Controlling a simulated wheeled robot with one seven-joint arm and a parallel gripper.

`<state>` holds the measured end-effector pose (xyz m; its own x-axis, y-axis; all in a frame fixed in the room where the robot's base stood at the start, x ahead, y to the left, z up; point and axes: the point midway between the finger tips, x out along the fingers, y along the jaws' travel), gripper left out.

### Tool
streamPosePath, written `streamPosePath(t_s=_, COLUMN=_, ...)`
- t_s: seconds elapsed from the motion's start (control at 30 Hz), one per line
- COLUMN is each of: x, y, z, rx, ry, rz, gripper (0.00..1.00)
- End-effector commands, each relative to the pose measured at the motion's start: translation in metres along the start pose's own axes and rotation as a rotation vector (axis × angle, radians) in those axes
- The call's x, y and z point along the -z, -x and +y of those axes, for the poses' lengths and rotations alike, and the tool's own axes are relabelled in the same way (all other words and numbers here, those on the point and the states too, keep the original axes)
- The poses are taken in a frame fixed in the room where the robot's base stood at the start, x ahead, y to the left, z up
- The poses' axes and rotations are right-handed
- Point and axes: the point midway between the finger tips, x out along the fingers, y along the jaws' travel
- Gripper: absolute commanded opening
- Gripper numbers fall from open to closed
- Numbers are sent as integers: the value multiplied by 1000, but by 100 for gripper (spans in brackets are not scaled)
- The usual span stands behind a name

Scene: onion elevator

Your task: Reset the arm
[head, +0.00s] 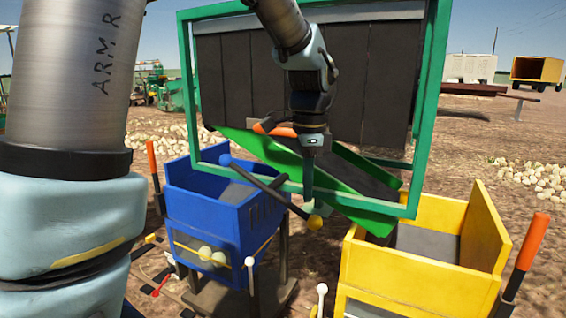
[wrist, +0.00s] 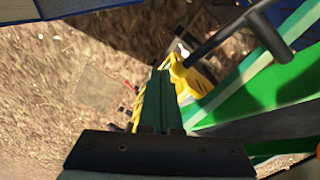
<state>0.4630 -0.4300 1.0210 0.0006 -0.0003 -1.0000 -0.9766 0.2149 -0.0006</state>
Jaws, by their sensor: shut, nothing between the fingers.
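My gripper (head: 307,198) hangs down from my arm in front of the large green frame in the head view. Its green fingers are together with nothing between them; they also show in the wrist view (wrist: 158,75). The dark lever bar (head: 265,188) slopes beside the fingers, with a blue ball (head: 225,160) at one end and a yellow ball (head: 314,222) at the other. The fingertips are just above the yellow ball in the picture; I cannot tell whether they touch it.
A blue bin (head: 205,215) stands at left of centre and a yellow bin (head: 405,280) at right. A green chute (head: 335,185) slopes toward the yellow bin. The green frame (head: 430,100) is behind my arm. Orange-handled levers (head: 532,240) stand beside the bins. Onion heaps lie behind.

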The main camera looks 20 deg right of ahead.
Motion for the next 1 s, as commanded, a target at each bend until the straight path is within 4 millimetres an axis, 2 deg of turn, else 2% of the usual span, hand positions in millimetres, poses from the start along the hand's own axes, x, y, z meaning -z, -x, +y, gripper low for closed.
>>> streamPosePath(t_s=0.07, x=-13, y=-3, z=-3, rx=3, ry=62, rz=2, gripper=0)
streamPosePath(t_s=0.13, x=-34, y=-10, z=-6, rx=9, ry=177, rz=7, gripper=0)
streamPosePath(t_s=0.27, x=-97, y=-29, z=-7, rx=31, ry=532, rz=24, gripper=0)
streamPosePath(t_s=0.4, x=-169, y=-52, z=8, rx=60, ry=974, rz=50, gripper=0)
streamPosePath(t_s=0.5, x=-208, y=-65, z=26, rx=80, ry=1252, rz=69, gripper=0)
streamPosePath(t_s=0.6, x=-236, y=-74, z=43, rx=97, ry=1468, rz=86, gripper=0)
streamPosePath(t_s=0.77, x=-257, y=-82, z=58, rx=113, ry=1656, rz=104, gripper=0)
streamPosePath(t_s=1.0, x=-260, y=-84, z=61, rx=115, ry=1689, rz=107, gripper=0)
